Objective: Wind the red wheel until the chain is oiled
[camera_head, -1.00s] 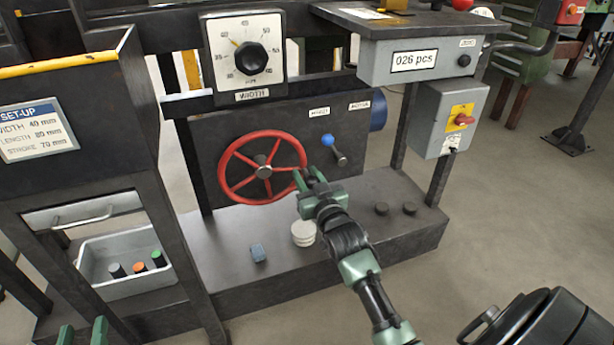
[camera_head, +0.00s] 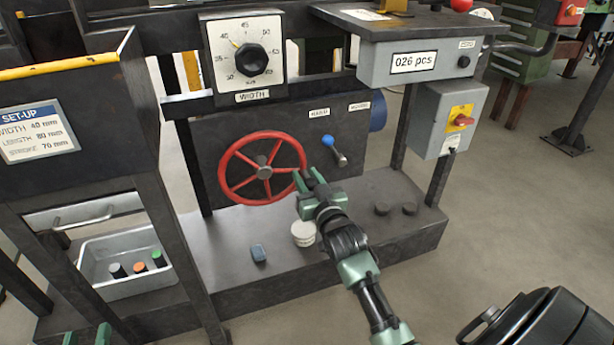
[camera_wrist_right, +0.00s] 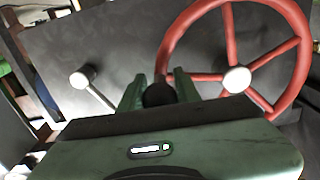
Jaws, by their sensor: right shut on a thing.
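The red wheel (camera_head: 232,151) stands upright on the dark front panel of the machine. My right gripper (camera_head: 309,182) is at its right-hand rim. In the right wrist view, the right gripper's fingers (camera_wrist_right: 158,92) are shut on a dark knob (camera_wrist_right: 157,96) beside the red rim (camera_wrist_right: 172,50); the fingers hide part of it. My left gripper (camera_head: 88,337) shows only its two fingertips at the bottom left edge, apart with nothing seen between them. I see no chain in either view.
A blue-tipped lever (camera_head: 328,141) sits just right of the wheel. The width dial (camera_head: 275,75) is above. A grey switch box (camera_head: 432,130) hangs at the right.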

